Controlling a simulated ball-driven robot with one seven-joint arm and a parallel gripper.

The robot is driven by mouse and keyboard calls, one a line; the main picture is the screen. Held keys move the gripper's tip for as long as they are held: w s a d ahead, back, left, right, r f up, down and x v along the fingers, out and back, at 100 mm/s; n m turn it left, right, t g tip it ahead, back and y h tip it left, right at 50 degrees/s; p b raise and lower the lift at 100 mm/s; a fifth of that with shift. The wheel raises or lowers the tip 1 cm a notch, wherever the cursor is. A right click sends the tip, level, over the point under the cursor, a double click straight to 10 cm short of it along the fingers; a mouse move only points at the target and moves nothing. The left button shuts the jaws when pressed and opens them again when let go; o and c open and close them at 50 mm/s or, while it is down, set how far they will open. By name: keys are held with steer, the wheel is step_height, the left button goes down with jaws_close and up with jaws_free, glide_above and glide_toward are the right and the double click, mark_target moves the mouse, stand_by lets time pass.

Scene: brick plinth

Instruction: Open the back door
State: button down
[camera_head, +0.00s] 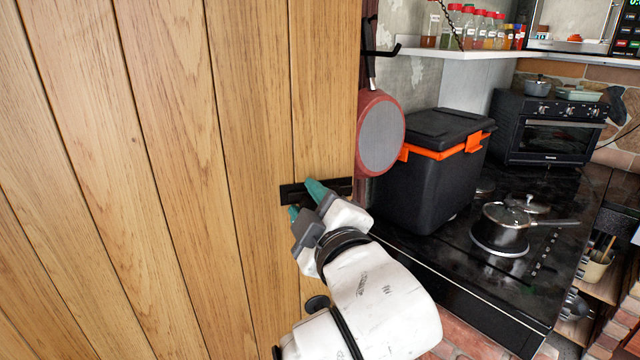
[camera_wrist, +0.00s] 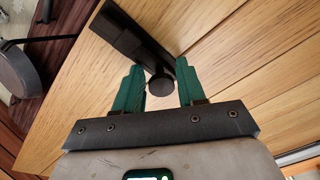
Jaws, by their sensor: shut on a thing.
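The back door (camera_head: 170,130) is a light wood-plank panel filling the left of the head view; its planks also show in the wrist view (camera_wrist: 240,50). A black handle (camera_head: 340,187) with a flat plate sits near the door's right edge. In the wrist view the handle (camera_wrist: 160,83) shows a round knob end standing out from the dark plate. My gripper (camera_head: 303,199) is at the handle, its green fingers on either side of the knob in the wrist view (camera_wrist: 159,72). It is shut on the handle. The fingers partly hide the handle in the head view.
A red-rimmed pan (camera_head: 381,135) hangs just right of the door edge. A black box with orange latches (camera_head: 425,180) stands beside it on the dark counter, with a pot (camera_head: 500,235) and an oven (camera_head: 548,128) further right. Brick floor shows below.

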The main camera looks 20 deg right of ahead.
steer(key=shift+s+a, duration=0.25)
steer(key=shift+s, duration=0.05)
steer(key=c, duration=0.9)
jaws_free()
steer(key=shift+s+d, duration=0.1)
steer(key=shift+s, duration=0.05)
steer(key=s+p, duration=0.4)
steer(key=s, duration=0.6)
steer(key=shift+s+d, duration=0.1)
steer(key=shift+s, duration=0.15)
